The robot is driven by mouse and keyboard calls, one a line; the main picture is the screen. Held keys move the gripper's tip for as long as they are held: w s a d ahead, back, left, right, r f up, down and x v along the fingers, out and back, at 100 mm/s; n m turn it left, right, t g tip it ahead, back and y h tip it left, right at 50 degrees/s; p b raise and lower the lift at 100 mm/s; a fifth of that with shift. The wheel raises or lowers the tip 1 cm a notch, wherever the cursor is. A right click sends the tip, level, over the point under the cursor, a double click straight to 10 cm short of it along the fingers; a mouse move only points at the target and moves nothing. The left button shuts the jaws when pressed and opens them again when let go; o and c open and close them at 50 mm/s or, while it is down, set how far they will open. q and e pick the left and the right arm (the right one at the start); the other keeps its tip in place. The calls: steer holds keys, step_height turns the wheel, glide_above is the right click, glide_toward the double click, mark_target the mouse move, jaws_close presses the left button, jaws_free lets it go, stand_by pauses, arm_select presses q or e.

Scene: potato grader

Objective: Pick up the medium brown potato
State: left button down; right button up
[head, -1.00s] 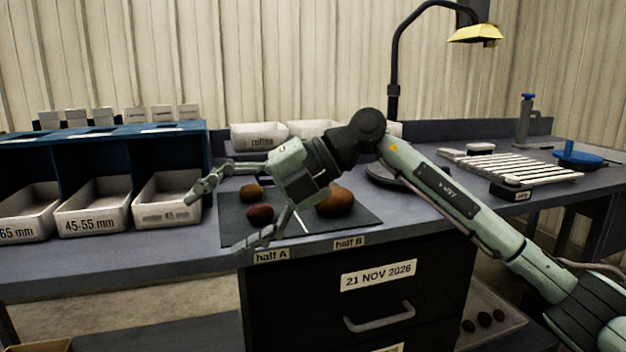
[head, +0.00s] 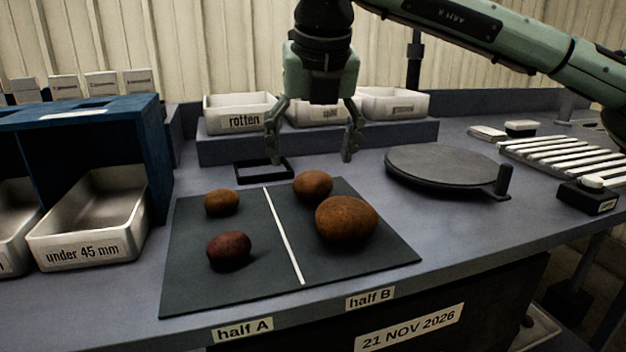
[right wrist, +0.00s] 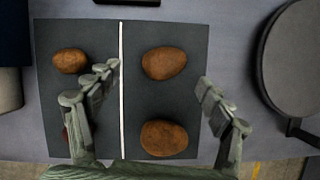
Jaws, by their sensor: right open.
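The medium brown potato (head: 313,185) lies at the back of half B on the dark mat (head: 190,290), beside the white dividing line. In the right wrist view the medium brown potato (right wrist: 164,63) shows between my fingertips. My right gripper (head: 310,158) points down, open and empty, above the back of the mat. A larger brown potato (head: 346,219) lies just in front of the medium one. Half A holds a small brown potato (head: 221,202) and a reddish potato (head: 229,250), partly hidden by a finger in the wrist view. My left gripper is not in view.
A black frame (head: 264,172) lies behind the mat. White bins, one marked rotten (head: 240,114), stand on a raised step behind. A round dark plate (head: 446,168) is to the right, and an under 45 mm tray (head: 90,250) is to the left.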

mark_target(315, 175)
steer(key=shift+w+f, duration=0.15)
steer(key=shift+f, duration=0.55)
steer(key=x, duration=0.3)
steer(key=p+x, duration=0.1)
steer(key=shift+w+d+f, duration=0.15)
steer(key=shift+d+f, duration=0.15)
steer(key=shift+f, duration=0.1)
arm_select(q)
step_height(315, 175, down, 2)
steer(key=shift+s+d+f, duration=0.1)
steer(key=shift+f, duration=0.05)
arm_select(e)
steer(key=shift+c, duration=0.5)
steer(key=c, duration=1.2)
